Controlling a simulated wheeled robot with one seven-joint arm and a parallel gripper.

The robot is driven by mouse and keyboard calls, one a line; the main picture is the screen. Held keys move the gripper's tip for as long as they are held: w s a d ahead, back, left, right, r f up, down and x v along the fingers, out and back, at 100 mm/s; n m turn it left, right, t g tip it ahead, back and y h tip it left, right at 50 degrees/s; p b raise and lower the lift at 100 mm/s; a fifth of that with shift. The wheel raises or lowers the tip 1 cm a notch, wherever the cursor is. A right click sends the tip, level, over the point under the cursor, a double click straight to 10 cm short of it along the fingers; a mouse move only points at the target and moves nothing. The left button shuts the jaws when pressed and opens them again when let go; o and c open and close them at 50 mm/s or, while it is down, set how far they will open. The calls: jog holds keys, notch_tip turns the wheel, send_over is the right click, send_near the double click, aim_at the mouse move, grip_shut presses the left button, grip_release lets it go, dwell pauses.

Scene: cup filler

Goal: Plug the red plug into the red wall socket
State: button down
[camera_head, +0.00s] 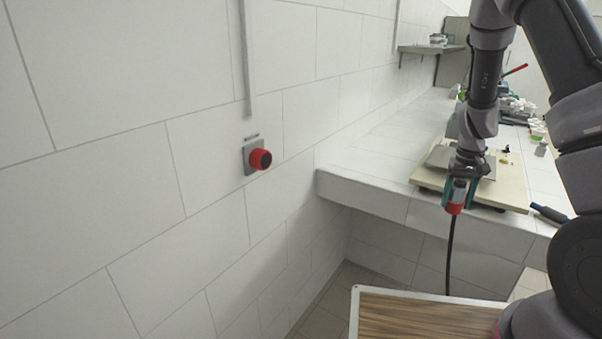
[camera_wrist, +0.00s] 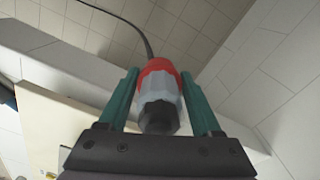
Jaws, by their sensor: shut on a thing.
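The red wall socket (camera_head: 260,159) sits on a grey plate on the white tiled wall, left of centre in the head view. My gripper (camera_head: 459,193) is well to the right of it, in front of the counter edge, and points down. It is shut on the red plug (camera_head: 454,208), whose black cable hangs straight down. In the wrist view the red and grey plug (camera_wrist: 158,90) lies between the two green fingers of my gripper (camera_wrist: 160,88). Its cable leads away at the top. The socket is not in the wrist view.
A white tiled counter (camera_head: 375,190) carries a pale board (camera_head: 510,190) with a metal plate behind my gripper. A dark-handled tool (camera_head: 549,213) lies at the right. A wooden-topped surface (camera_head: 420,315) stands below. The space before the wall socket looks clear.

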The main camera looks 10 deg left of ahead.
jog(key=w+a+f+n+t+y, duration=0.3)
jog(key=a+n+t, duration=0.3)
jog(key=a, duration=0.5)
jog(key=w+a+f+n+t+y, duration=0.2)
jog(key=w+a+f+n+t, duration=0.15)
jog(key=a+n, duration=0.65)
jog(key=s+a+r+n+g+y, duration=0.1)
jog(key=s+a+r+n+y, duration=0.1)
jog(key=s+a+r+y, duration=0.2)
jog(key=s+a+r+n+g+y, duration=0.1)
jog(key=s+a+r+y, duration=0.3)
jog(key=a, duration=0.7)
jog(key=s+a+r+n+g+y, duration=0.1)
jog(key=s+a+r+n+y, duration=0.2)
jog(key=s+a+r, duration=0.2)
jog(key=a+r, duration=0.1)
jog(key=a, duration=0.2)
jog(key=shift+s+a+y, duration=0.15)
jog(key=shift+s+y, duration=0.2)
jog(key=shift+y, duration=0.05)
jog(key=shift+x, duration=2.95)
jog(key=shift+w+a+r, duration=0.1)
jog(key=shift+w+a, duration=0.15)
jog(key=shift+a, duration=0.15)
